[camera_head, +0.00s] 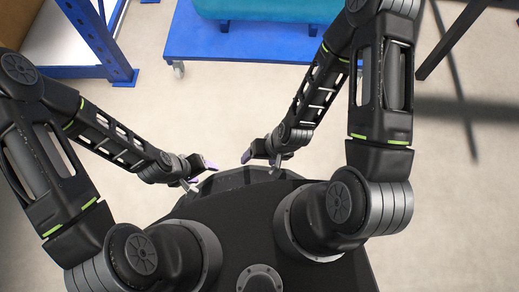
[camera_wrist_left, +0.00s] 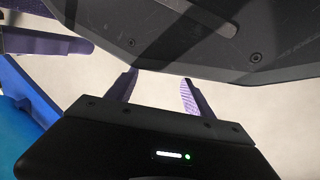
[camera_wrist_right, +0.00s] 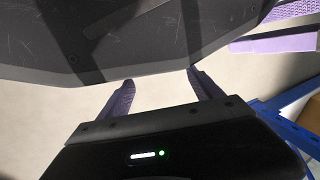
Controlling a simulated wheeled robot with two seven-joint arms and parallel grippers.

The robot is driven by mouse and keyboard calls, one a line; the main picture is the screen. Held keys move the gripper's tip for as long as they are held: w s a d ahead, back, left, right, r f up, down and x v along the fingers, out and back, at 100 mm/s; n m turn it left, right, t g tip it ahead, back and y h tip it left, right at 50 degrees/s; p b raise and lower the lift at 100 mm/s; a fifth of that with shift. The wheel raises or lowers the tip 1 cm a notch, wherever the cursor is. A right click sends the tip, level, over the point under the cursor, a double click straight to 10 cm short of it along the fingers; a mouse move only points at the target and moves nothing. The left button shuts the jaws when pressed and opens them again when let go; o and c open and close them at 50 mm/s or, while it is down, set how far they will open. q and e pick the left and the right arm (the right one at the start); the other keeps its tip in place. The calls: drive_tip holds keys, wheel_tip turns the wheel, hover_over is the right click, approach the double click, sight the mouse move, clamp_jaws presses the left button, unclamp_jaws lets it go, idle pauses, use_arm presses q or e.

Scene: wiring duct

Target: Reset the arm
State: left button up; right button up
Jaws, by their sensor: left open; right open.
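My left gripper (camera_head: 202,175) is open and empty, held close in front of my own base. In the left wrist view its two purple fingers (camera_wrist_left: 158,92) stand apart with bare floor between them. My right gripper (camera_head: 261,163) is also open and empty, a short way to the right of the left one. In the right wrist view its purple fingers (camera_wrist_right: 160,92) are spread with nothing between them. Both arms are bent, with the forearms folded in towards my body. The two grippers are near each other and apart. No wiring duct shows in these views.
A blue wheeled cart (camera_head: 245,45) carrying a teal container (camera_head: 270,10) stands ahead. A blue rack frame (camera_head: 118,62) with a brown panel is at the upper left. A dark table leg (camera_head: 450,40) is at the upper right. The pale floor (camera_head: 150,90) between is clear.

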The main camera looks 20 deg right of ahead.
use_arm(q)
wheel_tip(320, 180, up, 35)
drive_tip(key=s+d+p, duration=0.1)
drive_tip(key=s+p, duration=0.1)
drive_tip(key=p, duration=3.2)
drive_tip(key=shift+s+d+f+g+h, duration=0.15)
drive_tip(key=shift+s+d+g+h, duration=0.15)
drive_tip(key=shift+s+d+g, duration=0.1)
use_arm(e)
wheel_tip(320, 180, up, 35)
drive_tip(key=s+a, duration=0.1)
drive_tip(key=s, duration=0.1)
drive_tip(key=shift+s+a+g, duration=0.3)
drive_tip(key=shift+s+a, duration=0.05)
drive_tip(key=shift+f, duration=0.15)
